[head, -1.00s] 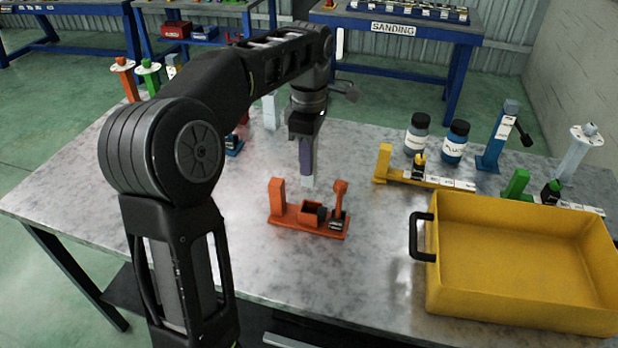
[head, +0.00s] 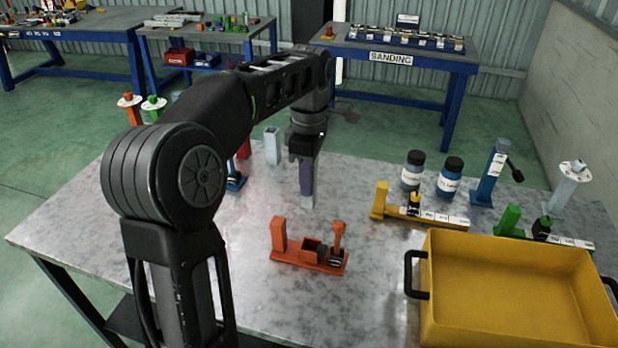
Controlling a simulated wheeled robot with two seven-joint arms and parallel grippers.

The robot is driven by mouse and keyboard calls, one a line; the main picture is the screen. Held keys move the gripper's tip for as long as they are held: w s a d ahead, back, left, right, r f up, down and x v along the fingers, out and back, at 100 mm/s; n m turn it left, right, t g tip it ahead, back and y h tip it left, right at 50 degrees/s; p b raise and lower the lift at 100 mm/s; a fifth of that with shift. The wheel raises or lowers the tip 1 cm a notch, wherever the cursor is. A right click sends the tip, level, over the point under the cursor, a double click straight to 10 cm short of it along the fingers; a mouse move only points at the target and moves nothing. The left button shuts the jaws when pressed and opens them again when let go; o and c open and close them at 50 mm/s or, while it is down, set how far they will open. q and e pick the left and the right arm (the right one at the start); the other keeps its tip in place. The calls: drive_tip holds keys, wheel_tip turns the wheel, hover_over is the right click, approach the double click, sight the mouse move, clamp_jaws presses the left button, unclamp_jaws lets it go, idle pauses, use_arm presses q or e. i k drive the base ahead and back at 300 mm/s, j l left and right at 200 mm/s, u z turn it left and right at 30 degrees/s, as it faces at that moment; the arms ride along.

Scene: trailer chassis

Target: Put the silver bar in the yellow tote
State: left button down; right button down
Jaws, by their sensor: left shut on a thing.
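My left gripper (head: 305,165) reaches down over the middle of the table. It is shut on the silver bar (head: 308,201), whose pale lower end shows below the fingers. The bar is held upright; whether its lower end is clear of the table is hard to tell. The upper part of the bar is mostly hidden by the fingers. The yellow tote (head: 428,325) stands at the table's front right, to the right of and nearer than the gripper, with its visible inside empty. My right gripper is not in view.
An orange fixture (head: 308,258) stands in front of the held bar. Another grey upright piece (head: 273,146) is behind left. A yellow fixture (head: 420,214), two bottles (head: 451,178), a blue stand (head: 490,175) and a green fixture (head: 508,222) line the area behind the tote.

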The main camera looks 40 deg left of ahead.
sight(503, 307)
drive_tip(key=i+l, duration=0.1)
drive_tip(key=l, duration=0.35)
drive_tip(key=i+l, duration=0.1)
drive_tip(key=l, duration=0.85)
drive_tip(key=i+l, duration=0.15)
drive_tip(key=l, duration=0.35)
drive_tip(key=i+l, duration=0.1)
drive_tip(key=l, duration=0.35)
